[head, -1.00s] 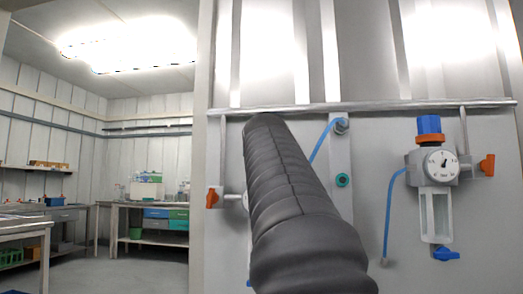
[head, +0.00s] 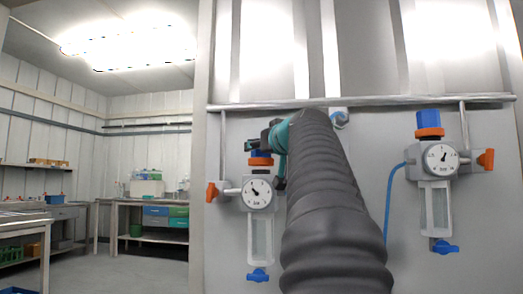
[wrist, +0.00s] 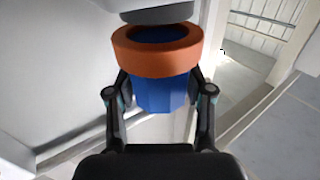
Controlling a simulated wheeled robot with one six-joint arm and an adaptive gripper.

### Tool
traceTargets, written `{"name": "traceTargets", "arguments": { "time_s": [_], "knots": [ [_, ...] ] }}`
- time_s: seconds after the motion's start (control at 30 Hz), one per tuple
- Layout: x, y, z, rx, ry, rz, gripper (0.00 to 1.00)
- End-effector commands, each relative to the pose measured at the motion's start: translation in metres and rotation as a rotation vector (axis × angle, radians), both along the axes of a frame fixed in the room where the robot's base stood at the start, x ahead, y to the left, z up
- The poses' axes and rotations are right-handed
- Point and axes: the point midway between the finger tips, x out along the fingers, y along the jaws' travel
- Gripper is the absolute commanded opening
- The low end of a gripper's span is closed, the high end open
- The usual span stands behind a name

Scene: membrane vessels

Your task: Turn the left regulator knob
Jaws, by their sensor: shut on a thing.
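The left regulator (head: 257,192) hangs on the grey panel, with a round gauge, an orange collar (head: 260,161) and a clear-windowed bowl below. Its blue knob (wrist: 160,93) shows in the wrist view beside the orange collar (wrist: 157,60). My gripper (head: 266,143) is at the top of this regulator and hides most of the knob in the head view. In the wrist view my gripper (wrist: 159,78) has one finger on each side of the knob, shut on it.
My arm passes in front of the panel middle. A second regulator (head: 438,160) with a blue knob and orange collar hangs at the right. An orange handle (head: 212,192) sticks out left. A metal rail (head: 370,102) runs above. Benches stand far left.

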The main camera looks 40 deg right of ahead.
Motion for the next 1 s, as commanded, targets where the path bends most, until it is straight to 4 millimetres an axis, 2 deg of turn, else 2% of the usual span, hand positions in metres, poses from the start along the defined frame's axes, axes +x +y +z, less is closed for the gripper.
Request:
{"name": "traceTargets", "arguments": {
  "time_s": [0.73, 0.77, 0.8, 0.83, 0.87, 1.0],
  "knots": [
    [0.0011, -0.0003, -0.0015, 0.003, 0.002, 0.045, 0.17],
    [0.0012, -0.0003, -0.0015, 0.003, 0.002, 0.045, 0.59],
    [0.0011, -0.0003, -0.0015, 0.003, 0.002, 0.045, 0.69],
    [0.0009, -0.0004, -0.0013, 0.003, 0.002, 0.044, 0.77],
    [0.0008, -0.0003, -0.0013, 0.003, 0.002, 0.044, 0.79],
    [0.0004, -0.0004, -0.0008, 0.001, 0.002, 0.043, 0.79]
  ]
}}
